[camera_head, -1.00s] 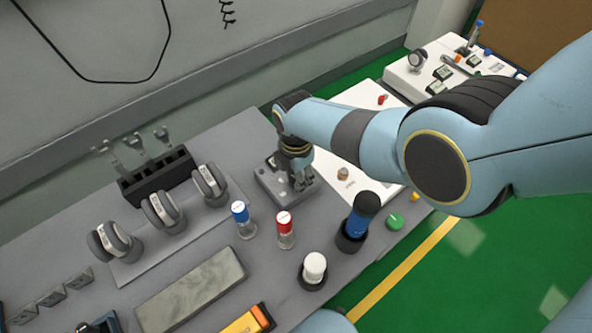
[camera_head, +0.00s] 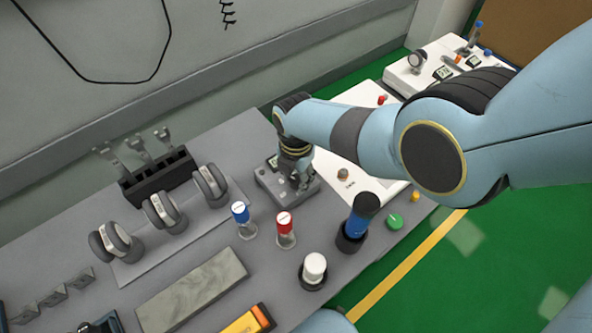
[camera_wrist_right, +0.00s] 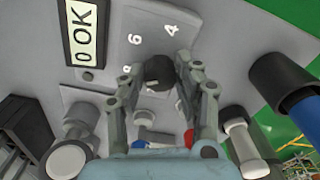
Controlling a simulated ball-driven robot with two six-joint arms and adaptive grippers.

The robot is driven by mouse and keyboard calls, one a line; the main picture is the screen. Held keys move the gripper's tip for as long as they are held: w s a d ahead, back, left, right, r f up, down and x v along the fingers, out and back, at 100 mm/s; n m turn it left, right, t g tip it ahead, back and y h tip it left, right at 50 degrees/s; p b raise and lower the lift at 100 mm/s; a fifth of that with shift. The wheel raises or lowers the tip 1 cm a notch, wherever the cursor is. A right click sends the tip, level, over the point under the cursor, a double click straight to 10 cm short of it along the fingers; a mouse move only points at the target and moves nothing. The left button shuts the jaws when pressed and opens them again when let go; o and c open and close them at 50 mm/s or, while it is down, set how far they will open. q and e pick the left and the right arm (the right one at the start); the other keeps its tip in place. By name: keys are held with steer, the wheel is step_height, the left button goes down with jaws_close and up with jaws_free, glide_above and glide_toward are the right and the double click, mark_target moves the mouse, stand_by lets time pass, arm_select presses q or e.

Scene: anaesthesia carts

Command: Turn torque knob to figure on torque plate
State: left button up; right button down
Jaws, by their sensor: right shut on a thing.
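The torque plate (camera_head: 268,190) is a grey block on the bench, under my right gripper in the head view. The right gripper (camera_head: 300,183) points down in the head view and hides most of the knob there. My left gripper is not in view.
A blue-black handle (camera_head: 358,222) stands upright to the right. A white-capped jar (camera_head: 313,270) and a grey slab (camera_head: 192,292) are nearer.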

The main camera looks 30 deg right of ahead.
mark_target(295, 179)
steer(key=c, duration=0.9)
jaws_free()
steer(key=shift+c, duration=0.2)
steer(key=shift+r, duration=0.1)
step_height(295, 179, up, 12)
steer(key=shift+a+f, duration=0.1)
steer(key=shift+f, duration=0.1)
